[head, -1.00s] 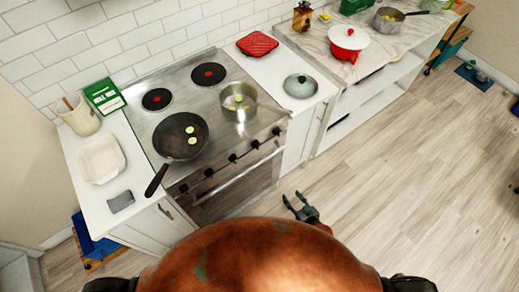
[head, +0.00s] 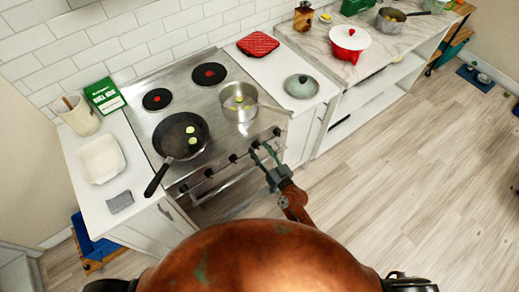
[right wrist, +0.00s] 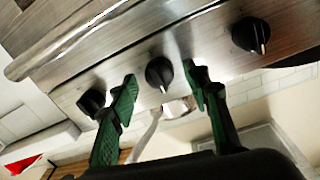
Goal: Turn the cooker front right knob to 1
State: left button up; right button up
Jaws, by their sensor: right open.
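The cooker (head: 150,118) has a row of dark knobs along its front edge. My right gripper (head: 264,152) is open at the right part of this row, in front of the second knob from the right. In the right wrist view, a black knob (right wrist: 159,72) with a pale pointer mark lies between the open green fingertips of my right gripper (right wrist: 160,85), with gaps on both sides. Another knob (right wrist: 92,102) is just left of the left finger, and a third knob (right wrist: 250,33) is to the right. My left gripper is not in view.
A frying pan (head: 173,128) and a steel pot (head: 240,115) with food stand on the hob; the pot's handle points right, above the knobs. The oven handle (right wrist: 70,40) runs close by in the right wrist view.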

jog(key=shift+w+a, duration=0.1)
jog(key=shift+w, duration=0.15)
jog(key=shift+c, duration=0.7)
jog(key=c, duration=1)
